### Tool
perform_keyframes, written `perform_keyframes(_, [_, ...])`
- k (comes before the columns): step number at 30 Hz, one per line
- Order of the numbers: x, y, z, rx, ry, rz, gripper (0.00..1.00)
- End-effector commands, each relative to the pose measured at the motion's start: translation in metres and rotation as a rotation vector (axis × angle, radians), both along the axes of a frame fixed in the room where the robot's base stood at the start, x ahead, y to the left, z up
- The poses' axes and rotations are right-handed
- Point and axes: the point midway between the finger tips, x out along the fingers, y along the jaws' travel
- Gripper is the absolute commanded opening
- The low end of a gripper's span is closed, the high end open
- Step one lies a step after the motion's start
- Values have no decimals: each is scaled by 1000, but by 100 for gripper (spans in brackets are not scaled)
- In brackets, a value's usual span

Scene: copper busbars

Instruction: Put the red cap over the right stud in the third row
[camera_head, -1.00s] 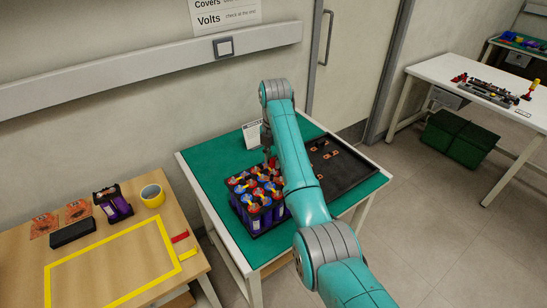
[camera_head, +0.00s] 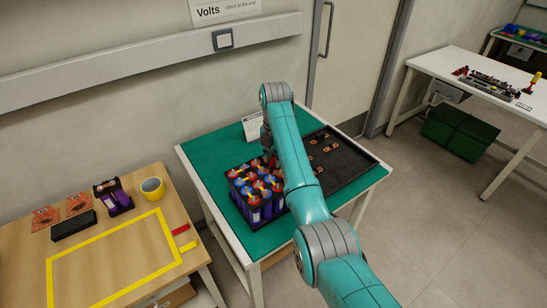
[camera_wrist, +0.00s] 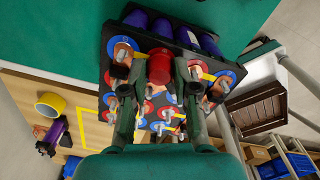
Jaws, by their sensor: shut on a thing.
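The red cap (camera_wrist: 160,66) is held between the two fingers of my gripper (camera_wrist: 155,75) in the wrist view. It is upright over the edge row of the battery pack (camera_wrist: 108,78). The cap hides what lies below it, so I cannot tell whether it touches a stud. A bare stud with a blue ring (camera_wrist: 121,50) shows left of the cap, and another (camera_wrist: 227,78) right of it. The pack (camera_head: 258,205) has purple cells with red and blue rings and copper bars. In the head view my gripper (camera_head: 268,150) is at its back edge, partly hidden by my arm.
A black tray (camera_head: 350,178) with copper pieces lies right of the pack on the green table (camera_head: 205,165). A small sign (camera_head: 252,127) stands behind. The wooden table (camera_head: 110,250) at left holds a yellow tape roll (camera_head: 152,188) and a purple cell (camera_head: 115,198).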

Motion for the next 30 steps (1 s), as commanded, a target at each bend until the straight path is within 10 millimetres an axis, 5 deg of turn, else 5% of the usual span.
perform_keyframes(11, [0, 0, -3, 0, 0, 0, 17])
perform_keyframes(12, [0, 0, -3, 0, 0, 0, 39])
perform_keyframes(15, [0, 0, -3, 0, 0, 0, 58])
perform_keyframes(23, [0, 0, -1, 0, 0, -2, 58])
perform_keyframes(30, [1, 0, 20, 1, -3, -3, 58])
